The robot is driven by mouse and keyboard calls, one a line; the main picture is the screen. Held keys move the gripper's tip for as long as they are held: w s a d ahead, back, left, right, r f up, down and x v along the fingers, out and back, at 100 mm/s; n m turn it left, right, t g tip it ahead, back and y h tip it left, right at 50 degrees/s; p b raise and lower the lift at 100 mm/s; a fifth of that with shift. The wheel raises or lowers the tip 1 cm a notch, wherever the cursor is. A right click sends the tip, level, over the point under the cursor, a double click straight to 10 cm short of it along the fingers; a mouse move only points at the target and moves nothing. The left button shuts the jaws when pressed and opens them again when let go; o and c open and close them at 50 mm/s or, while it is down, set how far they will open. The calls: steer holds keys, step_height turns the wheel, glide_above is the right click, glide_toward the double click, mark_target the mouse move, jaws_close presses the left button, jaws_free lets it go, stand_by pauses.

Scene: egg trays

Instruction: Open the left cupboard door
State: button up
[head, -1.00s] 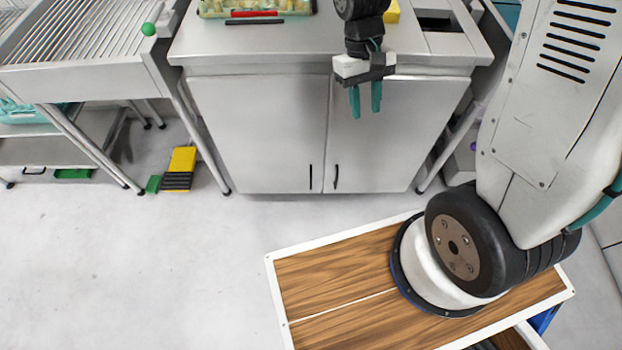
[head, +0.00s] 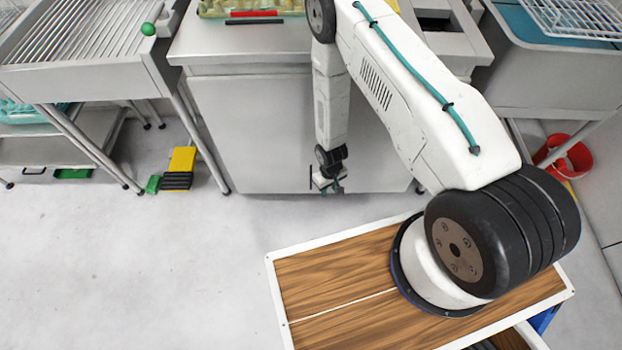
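The left cupboard door (head: 250,125) is a flat grey panel under the steel counter and looks shut. Its dark upright handle (head: 310,177) shows near its lower right edge. My gripper (head: 337,190) is low in front of the cupboard, just right of that handle and near the right door's lower left part. It is small and partly hidden by its own wrist, so I cannot tell if the fingers are open or touch anything. The right cupboard door (head: 380,160) is partly covered by my arm, and its handle is hidden.
A slatted steel table (head: 80,40) stands at the left. A yellow and black item (head: 180,168) lies on the floor beside its leg. A red bucket (head: 567,158) stands at the right. The floor before the left door is clear.

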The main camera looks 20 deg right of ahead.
steer(key=w+a+f+t, duration=0.1)
steer(key=w+f, duration=0.2)
steer(key=w, duration=0.1)
steer(key=w+a+f+t+y, duration=0.1)
steer(key=w+f+t, duration=0.1)
steer(key=w+f, duration=0.2)
steer(key=w+a+f+t, duration=0.1)
steer(key=w+f+t, duration=0.1)
steer(key=w+f, duration=0.1)
steer(key=shift+w+a+f, duration=0.25)
steer(key=shift+w+f, duration=0.15)
steer(key=shift+f, duration=0.2)
jaws_close()
